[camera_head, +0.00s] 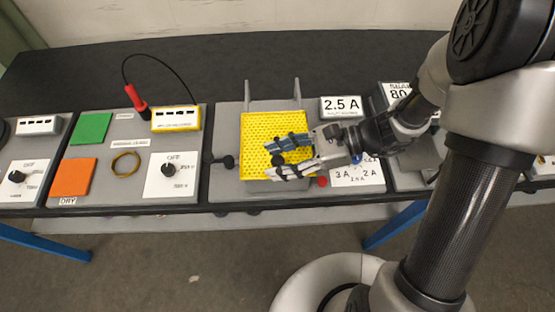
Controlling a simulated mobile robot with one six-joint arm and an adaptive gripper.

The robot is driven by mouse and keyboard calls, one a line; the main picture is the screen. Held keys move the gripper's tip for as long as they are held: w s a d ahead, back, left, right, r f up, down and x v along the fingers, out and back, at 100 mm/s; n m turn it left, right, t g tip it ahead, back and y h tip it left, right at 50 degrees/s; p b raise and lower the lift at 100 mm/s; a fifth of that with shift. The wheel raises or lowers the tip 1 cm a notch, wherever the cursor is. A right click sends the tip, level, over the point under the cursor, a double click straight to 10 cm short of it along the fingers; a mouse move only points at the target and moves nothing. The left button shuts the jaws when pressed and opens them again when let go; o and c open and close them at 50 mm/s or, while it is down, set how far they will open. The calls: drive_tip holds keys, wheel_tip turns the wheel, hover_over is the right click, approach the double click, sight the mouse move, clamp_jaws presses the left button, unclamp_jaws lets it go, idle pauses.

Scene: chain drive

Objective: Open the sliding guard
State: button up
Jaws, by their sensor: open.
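The sliding guard is a yellow perforated panel (258,130) on a grey board (228,184) at the middle of the table. Two grey upright rails (297,88) stand behind its far edge. My gripper (272,161) comes in from the right, over the near half of the panel, with its fingers pointing left and spread apart. A dark round knob (278,160) shows between the fingers; I cannot tell whether they touch it. What lies under the panel is mostly hidden.
A dark knob (229,161) stands left of the panel. A red probe (137,102) with a looping cable stands on the left board. The table's back is clear.

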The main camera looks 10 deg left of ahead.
drive_tip(key=shift+a+f, duration=0.1)
drive_tip(key=shift+a, duration=0.2)
drive_tip(key=shift+c, duration=0.2)
clamp_jaws()
idle(0.5)
